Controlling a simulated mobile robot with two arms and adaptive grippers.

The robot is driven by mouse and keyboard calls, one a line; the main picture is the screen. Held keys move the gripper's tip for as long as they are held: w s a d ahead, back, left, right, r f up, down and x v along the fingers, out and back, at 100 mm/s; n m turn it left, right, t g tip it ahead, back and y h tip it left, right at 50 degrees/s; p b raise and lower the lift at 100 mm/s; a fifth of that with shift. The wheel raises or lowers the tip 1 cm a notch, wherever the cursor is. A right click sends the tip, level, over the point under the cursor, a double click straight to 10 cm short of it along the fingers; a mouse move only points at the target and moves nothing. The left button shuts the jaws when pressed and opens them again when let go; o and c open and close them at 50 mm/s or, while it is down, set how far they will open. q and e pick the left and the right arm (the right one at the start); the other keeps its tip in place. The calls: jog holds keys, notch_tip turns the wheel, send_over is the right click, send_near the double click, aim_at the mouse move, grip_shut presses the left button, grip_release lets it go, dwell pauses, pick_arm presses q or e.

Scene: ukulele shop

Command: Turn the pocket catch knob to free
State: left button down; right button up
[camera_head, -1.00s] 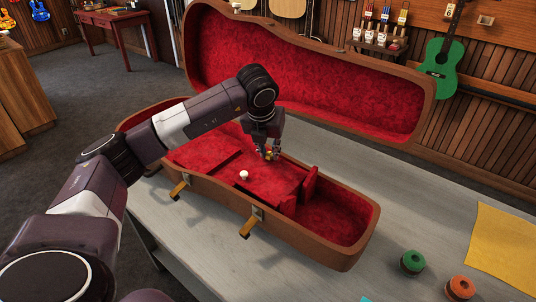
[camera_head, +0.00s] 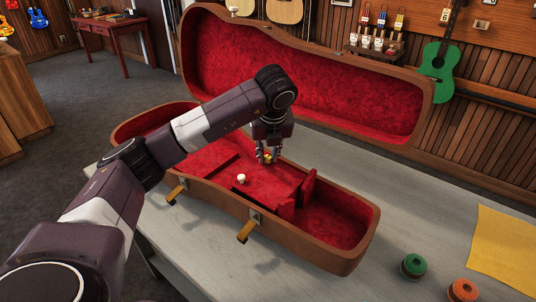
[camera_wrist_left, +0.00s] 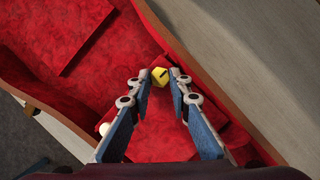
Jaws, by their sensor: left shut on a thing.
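The pocket catch knob is a small yellow knob with a dark mark on top; it shows in the left wrist view (camera_wrist_left: 160,77) between my left gripper's fingertips (camera_wrist_left: 159,78). In the head view my left gripper (camera_head: 269,155) points down at the knob, which is partly hidden by the fingers. The gripper is shut on it. The knob sits on the red pocket lid (camera_head: 262,188) inside the open brown ukulele case (camera_head: 330,260). A white round knob (camera_head: 241,179) stands on the same lid. My right gripper is not in view.
The case's raised lid (camera_head: 310,75) stands behind my left arm. Brass latches (camera_head: 246,231) stick out at the case's front. Green (camera_head: 413,266) and orange (camera_head: 463,290) spools and a yellow cloth (camera_head: 505,250) lie on the grey table at right.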

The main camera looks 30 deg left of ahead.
pick_arm(q)
jog(key=c, duration=1.8)
grip_release()
jog(key=shift+o, duration=0.2)
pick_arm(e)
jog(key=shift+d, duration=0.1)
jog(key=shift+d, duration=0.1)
pick_arm(q)
jog(key=v, duration=1.2)
